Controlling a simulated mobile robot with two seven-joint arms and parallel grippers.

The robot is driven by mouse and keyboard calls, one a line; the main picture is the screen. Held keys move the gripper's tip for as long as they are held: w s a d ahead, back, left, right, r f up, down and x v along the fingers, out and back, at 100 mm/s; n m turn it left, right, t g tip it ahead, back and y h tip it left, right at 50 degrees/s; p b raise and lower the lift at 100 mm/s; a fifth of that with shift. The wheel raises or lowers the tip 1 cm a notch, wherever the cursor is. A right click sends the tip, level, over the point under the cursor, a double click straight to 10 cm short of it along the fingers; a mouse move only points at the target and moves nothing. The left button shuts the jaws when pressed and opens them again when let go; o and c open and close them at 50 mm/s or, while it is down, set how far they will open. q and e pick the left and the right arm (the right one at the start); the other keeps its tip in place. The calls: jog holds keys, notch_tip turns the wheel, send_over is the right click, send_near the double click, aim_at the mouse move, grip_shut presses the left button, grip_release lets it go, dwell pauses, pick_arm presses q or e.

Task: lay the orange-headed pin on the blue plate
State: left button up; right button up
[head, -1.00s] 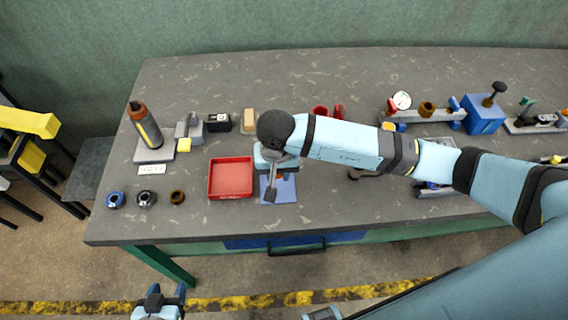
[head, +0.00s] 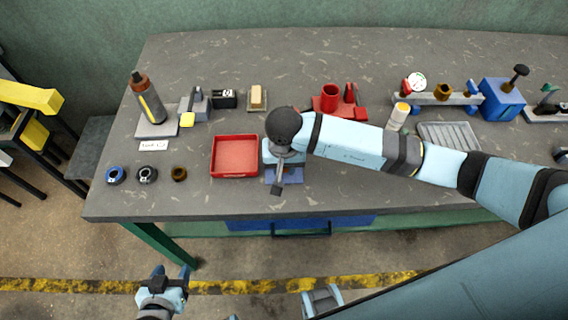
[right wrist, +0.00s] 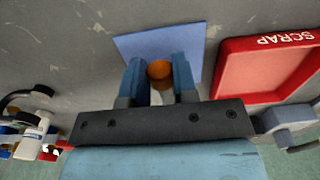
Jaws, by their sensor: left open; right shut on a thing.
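My right gripper (right wrist: 160,80) points down over the blue plate (right wrist: 190,38) in the right wrist view. It is shut on the orange-headed pin (right wrist: 160,72), whose round orange head shows between the blue fingers. The rest of the pin is mostly hidden, and I cannot tell whether it touches the plate. In the head view the blue plate (head: 294,178) lies near the table's front edge, partly covered by my right wrist; the pin is hidden there. My left gripper (head: 171,272) is open and empty, in front of the table and below its edge.
A red tray (head: 234,139) marked SCRAP stands just left of the plate. Several rings, including a blue ring (head: 115,175), lie at the front left. A red fixture (head: 330,98) and a white bottle (head: 398,117) stand behind my right arm.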

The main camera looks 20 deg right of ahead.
jog(key=shift+f, duration=0.2)
jog(key=o, duration=1)
jog(key=shift+o, duration=0.2)
jog(key=shift+r, duration=0.1)
notch_tip(320, 180, up, 14)
jog(key=b, duration=0.1)
jog(key=shift+s+b, duration=0.2)
jog(key=shift+b, duration=0.1)
jog(key=shift+a, duration=0.1)
jog(key=shift+f, duration=0.2)
